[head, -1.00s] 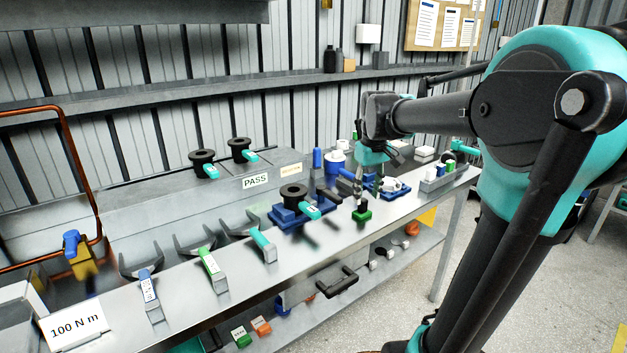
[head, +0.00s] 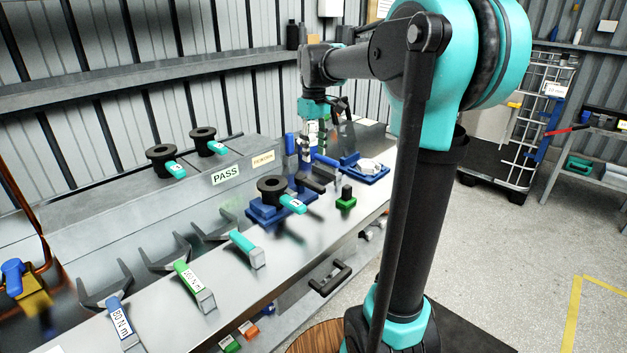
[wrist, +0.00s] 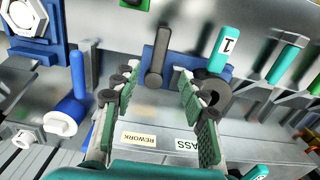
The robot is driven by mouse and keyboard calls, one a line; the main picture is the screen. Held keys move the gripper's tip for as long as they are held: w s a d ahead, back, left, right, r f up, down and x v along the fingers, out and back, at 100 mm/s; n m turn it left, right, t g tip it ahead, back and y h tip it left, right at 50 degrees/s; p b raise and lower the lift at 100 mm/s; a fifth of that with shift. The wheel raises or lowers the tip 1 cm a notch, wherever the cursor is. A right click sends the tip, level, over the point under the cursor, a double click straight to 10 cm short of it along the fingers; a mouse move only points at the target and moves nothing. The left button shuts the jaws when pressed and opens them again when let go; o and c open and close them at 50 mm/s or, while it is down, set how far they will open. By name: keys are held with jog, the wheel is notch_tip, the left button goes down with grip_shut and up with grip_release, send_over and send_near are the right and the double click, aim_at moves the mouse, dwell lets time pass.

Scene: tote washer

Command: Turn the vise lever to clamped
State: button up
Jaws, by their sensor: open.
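The vise (head: 262,216) is a blue block on the bench, with a black ring piece (head: 272,187) with a teal tag marked 1 at it. Its dark lever (head: 311,182) sticks out on the right side. In the wrist view the lever (wrist: 157,60) stands in front of the blue vise body (wrist: 148,54), between the two finger lines. My gripper (head: 313,158) is open and empty, above and behind the lever in the head view. In the wrist view my gripper (wrist: 157,80) has its padded fingers spread on both sides of the lever, with no contact visible.
A green block (head: 346,202) and a blue fixture with a white nut (head: 366,167) are right of the lever. A blue and white cylinder (wrist: 67,116) lies near the left finger. A raised shelf marked PASS (head: 225,174) runs behind.

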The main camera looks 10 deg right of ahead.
aim_at(314, 183)
notch_tip(314, 183, down, 10)
jog(key=shift+f, duration=0.15)
jog(key=shift+c, duration=0.5)
grip_shut()
